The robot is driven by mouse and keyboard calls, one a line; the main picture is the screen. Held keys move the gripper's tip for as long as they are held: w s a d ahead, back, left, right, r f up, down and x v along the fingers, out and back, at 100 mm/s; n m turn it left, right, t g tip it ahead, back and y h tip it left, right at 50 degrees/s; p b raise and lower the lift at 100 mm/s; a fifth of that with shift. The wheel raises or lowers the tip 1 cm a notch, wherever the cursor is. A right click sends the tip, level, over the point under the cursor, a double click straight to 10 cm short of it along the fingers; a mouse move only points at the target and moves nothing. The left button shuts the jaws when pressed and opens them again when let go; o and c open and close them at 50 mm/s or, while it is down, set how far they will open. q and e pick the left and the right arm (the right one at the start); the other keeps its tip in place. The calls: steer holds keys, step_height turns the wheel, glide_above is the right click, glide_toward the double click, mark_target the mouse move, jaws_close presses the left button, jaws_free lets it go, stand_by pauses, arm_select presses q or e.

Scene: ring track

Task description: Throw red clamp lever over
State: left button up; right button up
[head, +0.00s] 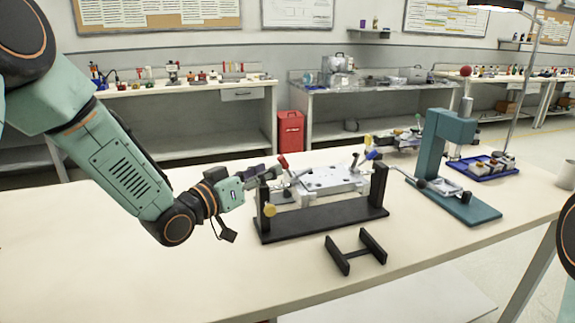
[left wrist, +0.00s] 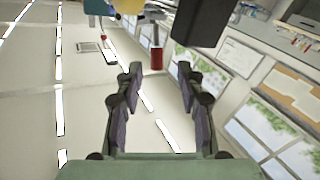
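The red clamp lever (head: 283,162) stands up at the left end of a clamping fixture with a silver plate (head: 325,181) and a black base (head: 320,222). My left gripper (head: 268,173) is just left of the lever. In the left wrist view the left gripper (left wrist: 159,75) is open and its jaws are empty. The red lever grip (left wrist: 157,58) shows just ahead of the fingertips, between their lines, apparently untouched. The lever's lower part is partly hidden in the head view. My right gripper is not in view.
A yellow knob (head: 269,209) is on the fixture's near left side. A black H-shaped stand (head: 356,250) lies in front. A teal press (head: 452,165) and a blue tray (head: 482,169) stand to the right. The table's left front is clear.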

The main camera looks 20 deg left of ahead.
mark_target(285, 163)
arm_select(q)
steer(key=x, duration=0.2)
steer(key=b+x, duration=0.1)
steer(key=x, duration=0.2)
steer(key=shift+d, duration=0.3)
steer(key=shift+w+d, duration=0.1)
steer(key=shift+w, duration=0.45)
steer(key=shift+d, duration=0.15)
steer(key=shift+c, duration=0.4)
jaws_close()
